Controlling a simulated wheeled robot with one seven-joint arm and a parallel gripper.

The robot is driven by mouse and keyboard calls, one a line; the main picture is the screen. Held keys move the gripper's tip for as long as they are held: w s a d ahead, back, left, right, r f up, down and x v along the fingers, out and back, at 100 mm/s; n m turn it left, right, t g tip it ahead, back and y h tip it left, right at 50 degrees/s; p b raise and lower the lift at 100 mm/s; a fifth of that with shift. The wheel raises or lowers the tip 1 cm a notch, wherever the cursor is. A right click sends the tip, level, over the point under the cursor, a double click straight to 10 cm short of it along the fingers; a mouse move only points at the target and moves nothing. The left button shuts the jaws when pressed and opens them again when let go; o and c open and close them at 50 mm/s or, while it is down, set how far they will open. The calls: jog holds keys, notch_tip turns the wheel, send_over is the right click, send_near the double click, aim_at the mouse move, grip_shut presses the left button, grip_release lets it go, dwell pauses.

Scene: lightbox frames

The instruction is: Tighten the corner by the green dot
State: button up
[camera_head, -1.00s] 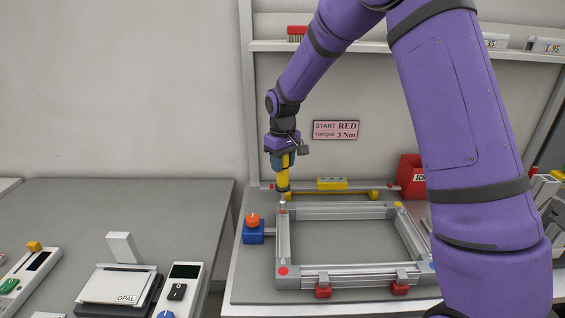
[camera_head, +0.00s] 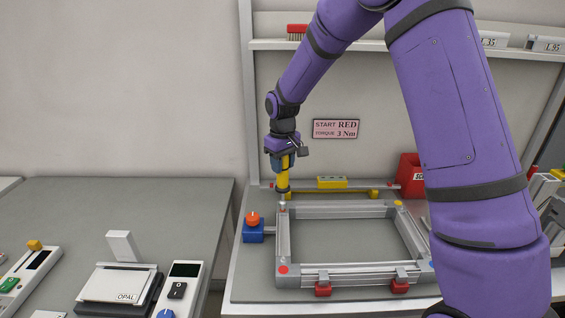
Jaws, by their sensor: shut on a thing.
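My gripper (camera_head: 281,152) is at the far left corner of the silver aluminium frame (camera_head: 342,212). It is shut on a yellow power driver (camera_head: 282,176), held upright with its tip pointing down. The tip meets or nearly meets the far left corner; contact is too small to tell. Dots show at the other corners: red (camera_head: 283,269) near left, yellow (camera_head: 398,203) far right, blue at the near right, partly behind my arm. No green dot can be made out; the far left corner is mostly covered by the driver.
Red clamps (camera_head: 323,290) hold the frame's near side. A blue block with an orange knob (camera_head: 253,219) stands left of it. A yellow bar lies behind the frame. A pink sign (camera_head: 335,129) reads START RED, TORQUE 3 Nm. A red box (camera_head: 410,174) stands at right.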

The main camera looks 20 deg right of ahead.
jog(key=shift+s+f, duration=0.1)
jog(key=shift+f, duration=0.75)
dwell(1.3)
jog(key=shift+r, duration=0.15)
